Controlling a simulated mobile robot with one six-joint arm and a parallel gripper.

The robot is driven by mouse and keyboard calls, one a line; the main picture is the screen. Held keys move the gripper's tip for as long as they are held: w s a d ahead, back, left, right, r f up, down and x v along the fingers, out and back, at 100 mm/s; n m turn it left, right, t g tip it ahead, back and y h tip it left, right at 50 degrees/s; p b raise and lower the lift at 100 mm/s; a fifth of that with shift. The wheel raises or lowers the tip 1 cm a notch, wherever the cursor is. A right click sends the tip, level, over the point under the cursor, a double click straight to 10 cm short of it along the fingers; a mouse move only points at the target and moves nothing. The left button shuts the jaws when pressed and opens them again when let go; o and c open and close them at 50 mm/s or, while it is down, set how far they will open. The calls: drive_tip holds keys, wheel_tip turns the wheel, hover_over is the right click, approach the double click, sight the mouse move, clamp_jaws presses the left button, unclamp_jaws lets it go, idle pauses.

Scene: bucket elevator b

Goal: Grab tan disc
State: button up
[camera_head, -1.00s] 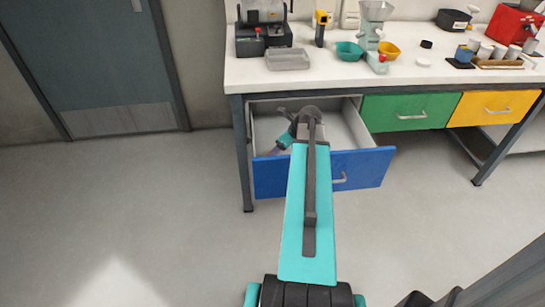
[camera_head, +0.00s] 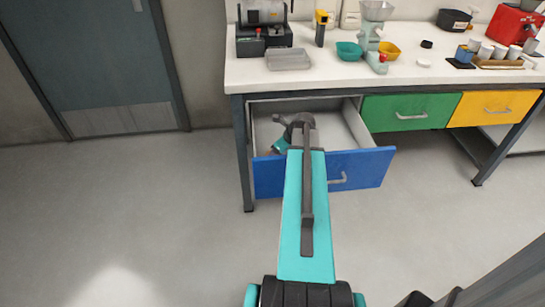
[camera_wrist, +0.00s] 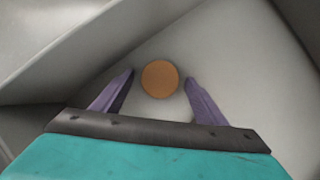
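The tan disc (camera_wrist: 160,78) lies flat on the pale floor of the open blue drawer (camera_head: 372,167), near a corner. In the wrist view it is round and orange-tan. My gripper (camera_wrist: 159,80) is open, with one purple finger on each side of the disc and a gap on both sides. I cannot tell how far the fingertips are above the drawer floor. In the head view my arm reaches down into the drawer and hides the disc and the fingers.
The drawer walls (camera_wrist: 60,55) rise close to my gripper on the left in the wrist view. The white workbench (camera_head: 300,83) overhangs the back of the drawer. Shut green (camera_head: 405,117) and yellow (camera_head: 480,112) drawers are to the right. The drawer's right part looks empty.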

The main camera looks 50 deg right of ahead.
drive_tip(key=c, duration=1)
drive_tip(key=shift+o, duration=0.2)
drive_tip(key=shift+r, duration=0.1)
wheel_tip(320, 180, up, 10)
idle(0.4)
